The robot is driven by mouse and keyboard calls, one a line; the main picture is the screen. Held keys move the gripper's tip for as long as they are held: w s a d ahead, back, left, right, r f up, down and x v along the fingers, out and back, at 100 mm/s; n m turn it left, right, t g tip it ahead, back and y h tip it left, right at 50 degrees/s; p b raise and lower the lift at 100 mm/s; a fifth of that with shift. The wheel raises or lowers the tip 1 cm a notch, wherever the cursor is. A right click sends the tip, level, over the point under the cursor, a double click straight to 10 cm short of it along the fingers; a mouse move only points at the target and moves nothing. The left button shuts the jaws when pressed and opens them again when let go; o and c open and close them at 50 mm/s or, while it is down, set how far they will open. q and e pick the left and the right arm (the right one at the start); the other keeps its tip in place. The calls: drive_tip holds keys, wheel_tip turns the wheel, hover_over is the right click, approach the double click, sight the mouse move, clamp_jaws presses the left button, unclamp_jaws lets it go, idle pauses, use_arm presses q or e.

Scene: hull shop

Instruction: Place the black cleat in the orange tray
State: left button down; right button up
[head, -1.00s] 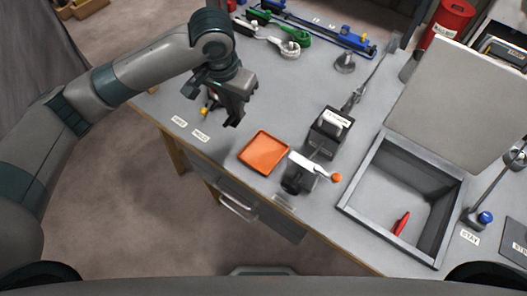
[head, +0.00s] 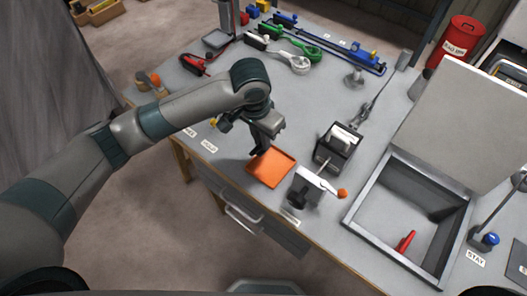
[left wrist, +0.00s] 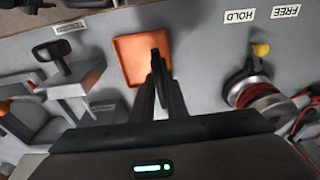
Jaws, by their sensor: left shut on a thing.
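The orange tray (head: 270,168) lies flat on the grey bench near its front edge and looks empty. It also shows in the left wrist view (left wrist: 130,60). My left gripper (head: 260,150) points down above the tray's far left part. Its fingers (left wrist: 160,68) are shut on the black cleat, which is hard to tell apart from the dark fingers. In the left wrist view the fingertips overlap the tray's lower right area. Whether the cleat touches the tray cannot be told. My right gripper is not in view.
Right of the tray stand a grey device with an orange knob (head: 342,193) and a black dispenser (head: 335,150). Farther right is an open grey bin (head: 365,240) with a red item (head: 405,241) inside. Clamps and a blue bar (head: 340,55) lie along the back.

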sight(262, 152)
use_arm(q)
drive_tip(key=shift+f, duration=1.1)
drive_tip(key=shift+f, duration=0.5)
drive_tip(key=shift+f+p, duration=0.5)
drive_tip(key=shift+f, duration=0.9)
drive_tip(key=shift+f, duration=0.1)
drive_tip(key=c, duration=1.7)
unclamp_jaws()
drive_tip(key=shift+c, duration=0.2)
